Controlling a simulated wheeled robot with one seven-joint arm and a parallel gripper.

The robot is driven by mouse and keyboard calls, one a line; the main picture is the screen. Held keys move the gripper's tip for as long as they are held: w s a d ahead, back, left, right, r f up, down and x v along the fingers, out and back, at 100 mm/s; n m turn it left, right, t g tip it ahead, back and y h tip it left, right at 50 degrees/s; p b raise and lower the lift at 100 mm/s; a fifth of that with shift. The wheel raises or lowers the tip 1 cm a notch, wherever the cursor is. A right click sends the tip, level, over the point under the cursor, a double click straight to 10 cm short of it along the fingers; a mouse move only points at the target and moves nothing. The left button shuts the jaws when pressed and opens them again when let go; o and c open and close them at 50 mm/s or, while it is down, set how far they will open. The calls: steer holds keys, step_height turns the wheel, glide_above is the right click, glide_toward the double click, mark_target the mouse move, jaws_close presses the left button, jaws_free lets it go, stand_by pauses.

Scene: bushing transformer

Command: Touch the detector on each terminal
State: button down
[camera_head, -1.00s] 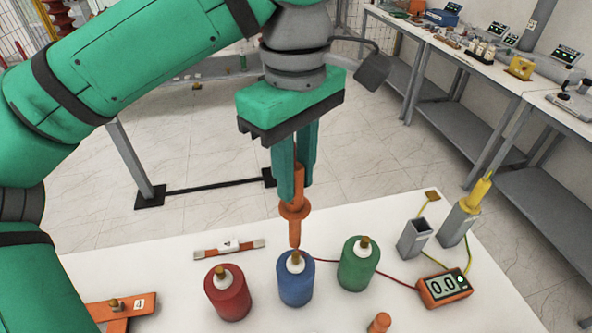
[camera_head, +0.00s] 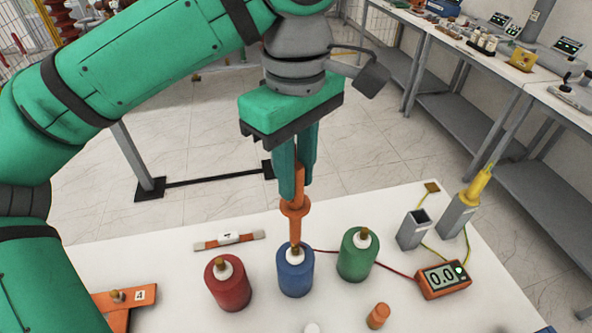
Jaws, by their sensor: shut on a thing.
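My gripper (camera_head: 299,192) is shut on an orange detector probe (camera_head: 295,212), which points straight down. The probe's tip is over the top of the blue terminal (camera_head: 295,277) and hides most of its brass stud. They look to be touching, but I cannot be sure. The red terminal (camera_head: 229,289) stands to the left and the green terminal (camera_head: 356,260) to the right. Both are upright, with white collars and brass studs uncovered. The orange meter (camera_head: 442,280) at the right reads 0.0.
A yellow probe (camera_head: 479,186) stands in a grey holder (camera_head: 455,216), beside an empty grey holder (camera_head: 413,230). A white-labelled bar (camera_head: 229,240) lies behind the terminals. An orange cap (camera_head: 378,316) is at the front, and an orange bracket (camera_head: 118,305) marked 4 is at the left.

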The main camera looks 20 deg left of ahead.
steer(key=shift+f, duration=0.4)
stand_by(1.4)
steer(key=shift+r, duration=0.1)
steer(key=shift+w+r, duration=0.1)
steer(key=shift+r, duration=1.3)
steer(key=shift+s+r, duration=0.2)
steer(key=shift+r, duration=0.95)
steer(key=shift+w+r, duration=0.2)
steer(key=shift+r, duration=2.15)
steer(key=shift+d, duration=0.15)
steer(key=shift+s+a, duration=0.15)
steer(key=shift+a, duration=0.1)
steer(key=shift+d, duration=0.1)
